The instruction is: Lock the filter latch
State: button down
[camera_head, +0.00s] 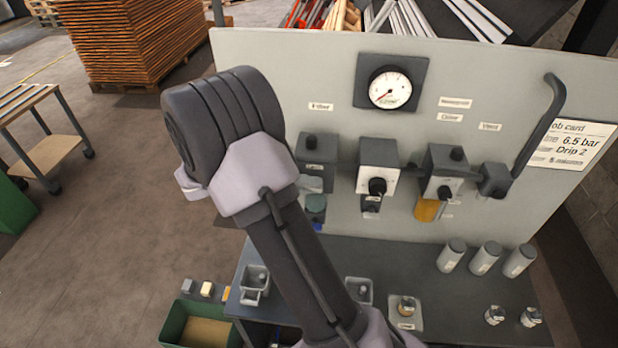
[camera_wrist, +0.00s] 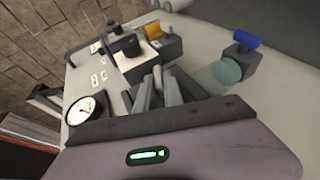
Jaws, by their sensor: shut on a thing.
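The filter unit (camera_head: 316,150) is the leftmost block on the grey panel, under a label. Its teal bowl (camera_head: 316,204) hangs below it, partly behind my arm, with a blue piece beneath. In the wrist view the round bowl (camera_wrist: 226,72) and the blue piece (camera_wrist: 246,39) are right of my gripper (camera_wrist: 165,88). The grey fingers are close together at the filter body and shut on a small grey part, which appears to be the filter latch. The fingers hide most of it, so its position cannot be told. In the head view my arm hides the gripper.
The regulator (camera_head: 378,166), lubricator (camera_head: 444,170) and a raised dark valve handle (camera_head: 541,120) are to the right. The gauge (camera_head: 390,87) is above. Grey cylinders (camera_head: 485,258) and small trays stand on the dark bench (camera_head: 425,265). A green bin (camera_head: 172,325) is at lower left.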

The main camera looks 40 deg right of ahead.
jog(key=shift+f+n+g+h+p, duration=0.25)
jog(key=shift+n+g+h+p, duration=0.7)
jog(key=shift+h+p, duration=0.7)
jog(key=shift+g, duration=0.25)
jog(key=c, duration=1.5)
grip_release()
jog(key=shift+o, duration=0.2)
jog(key=shift+a, duration=0.1)
jog(key=v, duration=1.7)
jog(key=shift+f+p, duration=0.25)
jog(key=shift+p, duration=0.1)
jog(key=shift+a, duration=0.1)
